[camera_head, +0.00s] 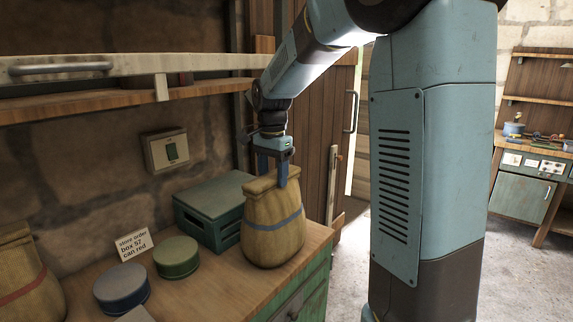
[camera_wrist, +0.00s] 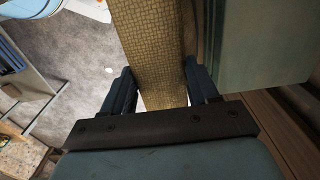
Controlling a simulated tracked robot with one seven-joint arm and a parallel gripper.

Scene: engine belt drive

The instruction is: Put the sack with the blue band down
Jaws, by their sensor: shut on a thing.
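The sack with the blue band (camera_head: 272,236) is a tan cloth sack with a folded top, upright over the right end of the wooden counter (camera_head: 215,290). My gripper (camera_head: 283,176) points down and is shut on the sack's folded top. In the wrist view my gripper (camera_wrist: 158,92) has a finger on each side of the woven cloth of the sack (camera_wrist: 155,45). The sack's base is at or just above the counter top; I cannot tell if it touches. The blue band shows only in the head view.
A green crate (camera_head: 207,225) stands just behind and left of the sack. A green tin (camera_head: 177,257), a blue tin (camera_head: 121,289), a note card (camera_head: 133,243) and a red-banded sack (camera_head: 28,280) are further left. A shelf (camera_head: 120,100) hangs above.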

